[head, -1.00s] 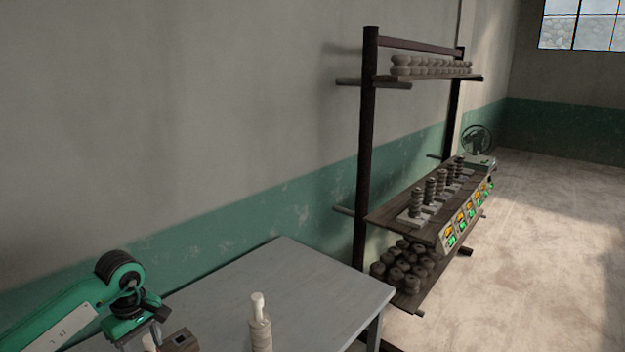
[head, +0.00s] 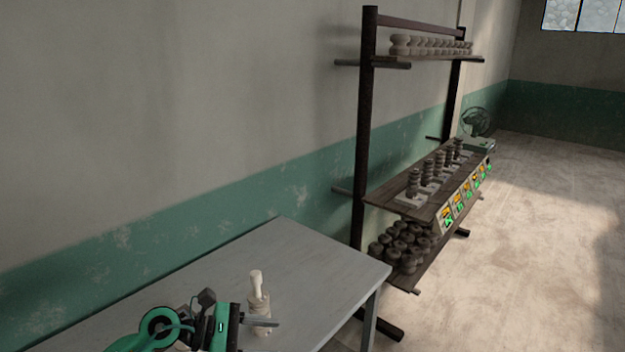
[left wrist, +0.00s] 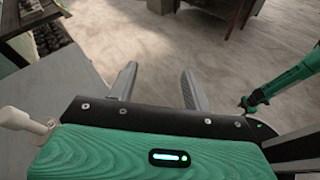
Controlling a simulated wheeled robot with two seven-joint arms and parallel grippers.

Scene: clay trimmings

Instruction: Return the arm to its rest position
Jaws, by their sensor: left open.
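My left gripper (head: 262,321) is at the bottom of the head view, above the grey table (head: 325,258). In the left wrist view its two fingers (left wrist: 157,88) are spread apart with nothing between them, only floor beyond. A pale, bottle-like object (head: 257,285) stands upright on the table, just behind the gripper in the head view. A similar pale shape shows at the left edge of the wrist view (left wrist: 22,122); I cannot tell whether the gripper touches it. My right gripper cannot be made out.
A dark rack (head: 368,130) stands beyond the table with stacked rounded pieces on its shelves. Small lit boxes (head: 463,200) line its middle shelf. A green fan (head: 476,122) is behind it. Open floor (head: 540,220) lies to the right.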

